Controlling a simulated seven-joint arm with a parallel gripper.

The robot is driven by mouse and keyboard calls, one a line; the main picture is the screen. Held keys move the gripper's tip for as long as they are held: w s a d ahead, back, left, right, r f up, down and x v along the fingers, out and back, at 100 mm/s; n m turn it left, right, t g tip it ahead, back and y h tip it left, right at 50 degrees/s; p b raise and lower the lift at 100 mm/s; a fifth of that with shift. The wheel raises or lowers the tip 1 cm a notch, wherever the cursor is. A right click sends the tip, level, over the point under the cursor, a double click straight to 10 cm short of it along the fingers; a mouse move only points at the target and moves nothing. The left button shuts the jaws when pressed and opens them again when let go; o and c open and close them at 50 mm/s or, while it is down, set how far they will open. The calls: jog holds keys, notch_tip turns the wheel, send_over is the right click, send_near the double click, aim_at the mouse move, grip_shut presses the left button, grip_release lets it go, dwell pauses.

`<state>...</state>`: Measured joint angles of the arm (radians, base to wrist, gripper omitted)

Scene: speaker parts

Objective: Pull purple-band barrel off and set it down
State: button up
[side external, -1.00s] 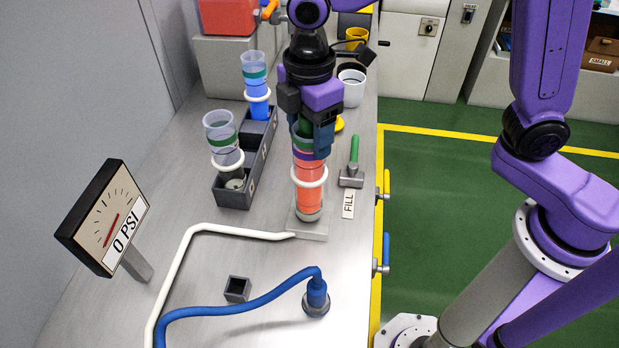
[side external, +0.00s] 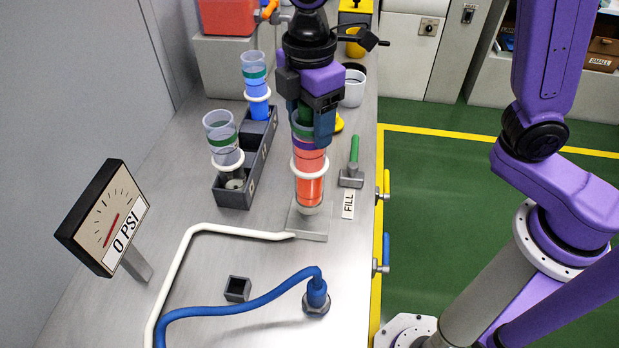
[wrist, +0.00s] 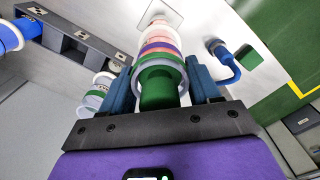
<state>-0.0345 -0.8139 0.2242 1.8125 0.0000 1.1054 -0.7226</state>
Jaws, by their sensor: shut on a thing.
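The purple-band barrel (side external: 309,188) is a clear tube with orange-red contents, a white ring and a purple band near its top. It stands upright above the metal base plate (side external: 317,234) by the FILL label (side external: 348,204). I cannot tell whether its lower end is fully clear of the plate. My gripper (side external: 313,136) is shut on its upper part from above. In the wrist view, the blue fingers of my gripper (wrist: 160,80) lie on either side of the barrel (wrist: 160,46), with a green plunger at its near end.
A dark rack (side external: 232,196) to the left holds two other barrels, one blue (side external: 258,84) and one clear (side external: 222,135). A green-handled tool (side external: 352,165) lies right of the barrel. A blue hose (side external: 240,307), a small dark box (side external: 237,289) and a gauge (side external: 105,218) stand nearer.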

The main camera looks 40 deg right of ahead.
jog(key=shift+r, duration=0.15)
jog(key=shift+r, duration=1.95)
jog(key=shift+d, duration=0.1)
